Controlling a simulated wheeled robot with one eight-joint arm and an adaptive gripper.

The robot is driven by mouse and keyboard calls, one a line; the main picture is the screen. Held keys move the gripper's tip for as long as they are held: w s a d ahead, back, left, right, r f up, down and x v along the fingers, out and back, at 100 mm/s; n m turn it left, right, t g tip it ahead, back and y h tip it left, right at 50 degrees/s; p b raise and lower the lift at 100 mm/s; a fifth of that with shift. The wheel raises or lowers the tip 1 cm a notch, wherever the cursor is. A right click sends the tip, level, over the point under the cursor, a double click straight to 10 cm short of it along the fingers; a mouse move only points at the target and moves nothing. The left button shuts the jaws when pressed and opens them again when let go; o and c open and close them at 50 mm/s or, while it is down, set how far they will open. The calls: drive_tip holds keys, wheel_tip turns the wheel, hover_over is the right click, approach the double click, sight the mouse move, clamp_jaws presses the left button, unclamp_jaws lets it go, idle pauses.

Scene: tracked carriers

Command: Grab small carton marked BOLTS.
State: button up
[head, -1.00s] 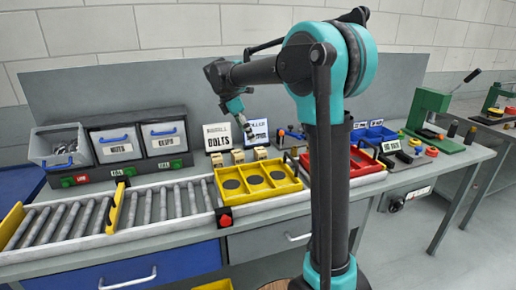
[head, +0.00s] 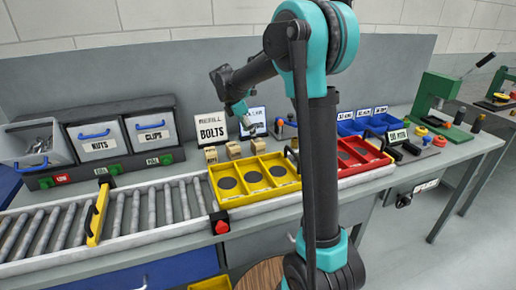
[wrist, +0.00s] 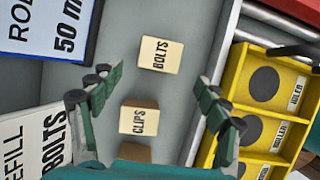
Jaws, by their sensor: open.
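The small BOLTS carton (wrist: 160,55) is a pale box with its label facing up, at the top middle of the wrist view. It appears to be the rightmost of the small cartons in the head view (head: 258,145). My gripper (wrist: 158,84) is open and empty. Its green-padded fingers point toward the cartons, with the BOLTS carton beyond the gap between the tips and apart from them. The CLIPS carton (wrist: 139,120) shows between the fingers, lower down. A third carton (wrist: 134,152) is mostly hidden by my gripper body.
A yellow divided tray (head: 262,197) with round dark recesses stands in front of the cartons. A REFILL BOLTS sign (head: 212,128) and a ROLLER sign (wrist: 45,28) stand behind them. A red tray (head: 349,170) lies to the right, a roller conveyor (head: 130,216) to the left.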

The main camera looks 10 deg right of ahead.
sight(258, 144)
drive_tip(key=shift+d+x, duration=0.15)
drive_tip(key=shift+x, duration=1.8)
drive_tip(key=shift+d+x, duration=0.15)
drive_tip(key=shift+x, duration=1.8)
drive_tip(key=shift+w+r, duration=0.15)
drive_tip(key=shift+r, duration=0.05)
drive_tip(key=shift+c, duration=0.4)
drive_tip(key=c, duration=1.4)
